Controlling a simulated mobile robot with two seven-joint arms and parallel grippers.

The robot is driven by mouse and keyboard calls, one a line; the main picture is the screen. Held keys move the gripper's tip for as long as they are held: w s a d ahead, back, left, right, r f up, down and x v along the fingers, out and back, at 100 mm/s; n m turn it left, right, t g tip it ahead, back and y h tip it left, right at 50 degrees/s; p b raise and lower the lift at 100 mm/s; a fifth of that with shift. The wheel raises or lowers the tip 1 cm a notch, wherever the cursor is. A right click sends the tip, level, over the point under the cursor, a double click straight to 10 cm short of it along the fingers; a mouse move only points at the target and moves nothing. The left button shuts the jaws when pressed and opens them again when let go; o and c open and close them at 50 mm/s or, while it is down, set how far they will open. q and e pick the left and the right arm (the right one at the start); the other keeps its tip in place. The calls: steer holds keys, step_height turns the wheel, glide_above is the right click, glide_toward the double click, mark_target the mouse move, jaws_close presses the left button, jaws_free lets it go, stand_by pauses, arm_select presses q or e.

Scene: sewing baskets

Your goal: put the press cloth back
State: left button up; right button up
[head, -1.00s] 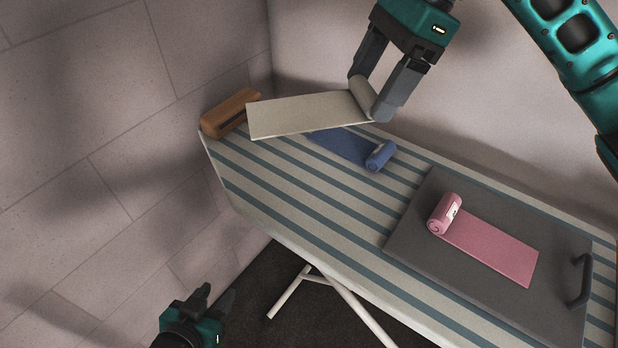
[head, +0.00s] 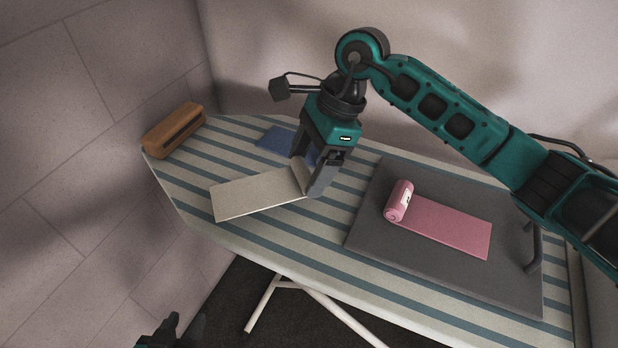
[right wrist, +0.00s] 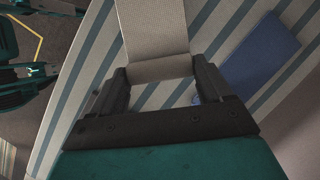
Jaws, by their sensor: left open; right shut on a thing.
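A cream cloth (head: 255,195), flat with a rolled end, is in my right gripper (head: 308,180). That gripper is shut on the rolled end, and the flat part reaches out to the left over the striped board. I cannot tell whether it touches the board. In the right wrist view the cloth (right wrist: 153,28) runs away from between the fingers (right wrist: 160,85). A blue cloth (head: 274,138) lies behind, its roll hidden by my right gripper. A pink cloth (head: 447,224) with a labelled roll lies to the right. My left gripper (head: 185,328) is open, low at the bottom edge.
The ironing board (head: 190,190) has blue-grey stripes. A brown wooden block (head: 173,130) sits at its left end. A dark grey plate (head: 385,262) with a handle (head: 533,248) lies under the pink cloth. Walls stand behind and left. Bare stripes show around the cream cloth.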

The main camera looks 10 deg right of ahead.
steer(key=shift+f, duration=1.9)
steer(key=shift+f, duration=0.15)
steer(key=o, duration=0.9)
steer(key=shift+o, duration=0.2)
steer(key=shift+r, duration=0.3)
steer(key=v, duration=1.1)
steer(key=shift+d+r, duration=0.15)
steer(key=shift+r, duration=0.2)
